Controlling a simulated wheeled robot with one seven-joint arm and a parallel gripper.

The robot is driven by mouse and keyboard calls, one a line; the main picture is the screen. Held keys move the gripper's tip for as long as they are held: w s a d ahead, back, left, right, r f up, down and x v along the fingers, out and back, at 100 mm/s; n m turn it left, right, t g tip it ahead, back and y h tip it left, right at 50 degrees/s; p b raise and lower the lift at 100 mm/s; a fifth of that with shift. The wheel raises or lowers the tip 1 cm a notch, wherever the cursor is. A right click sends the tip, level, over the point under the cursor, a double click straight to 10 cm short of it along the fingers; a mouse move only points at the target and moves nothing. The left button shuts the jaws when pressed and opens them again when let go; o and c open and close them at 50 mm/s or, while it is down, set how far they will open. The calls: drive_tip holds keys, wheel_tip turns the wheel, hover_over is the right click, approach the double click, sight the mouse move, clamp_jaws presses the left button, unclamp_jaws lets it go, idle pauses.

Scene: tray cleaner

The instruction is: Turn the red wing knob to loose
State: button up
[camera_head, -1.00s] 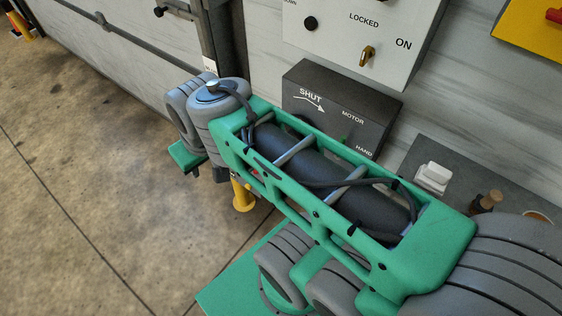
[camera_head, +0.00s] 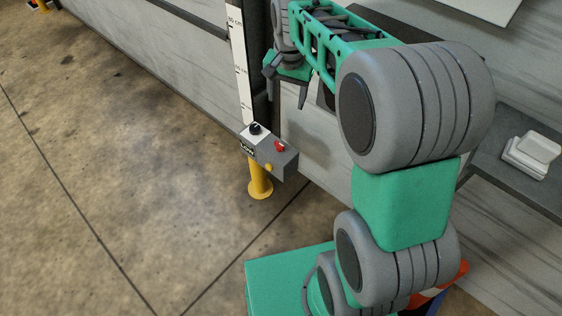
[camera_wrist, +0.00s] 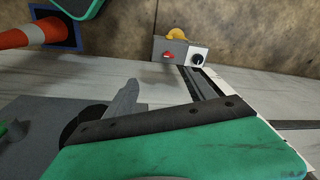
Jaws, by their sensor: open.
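In the wrist view the red knob (camera_wrist: 168,56) shows near the top middle, beside a black knob (camera_wrist: 198,58) on a white plate. My gripper (camera_head: 287,92) is open and empty, with its fingers pointing down. In the head view it appears above the box and apart from the red knob. The knob's exact turn position is too small to read.
The yellow post (camera_head: 260,180) stands on the open concrete floor. A grey shelf (camera_head: 500,165) is at the right.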

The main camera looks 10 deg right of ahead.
sight(279, 143)
drive_tip(key=w+f+m+b, duration=0.1)
drive_tip(key=w+f+b, duration=0.2)
drive_tip(key=f, duration=0.5)
drive_tip(key=w+f+m+g+b, duration=0.1)
drive_tip(key=w+f+m+b, duration=0.1)
drive_tip(key=f, duration=0.6)
drive_tip(key=w+f+m+b, duration=0.1)
drive_tip(key=w+f+b, duration=0.3)
drive_tip(key=f, duration=0.4)
drive_tip(key=shift+w+f+g+b, duration=0.1)
drive_tip(key=shift+w+g+b, duration=0.2)
drive_tip(key=shift+b, duration=0.1)
wheel_tip(279, 143, down, 7)
drive_tip(key=shift+f+b, duration=0.1)
drive_tip(key=shift+b, duration=0.85)
drive_tip(key=c, duration=1.4)
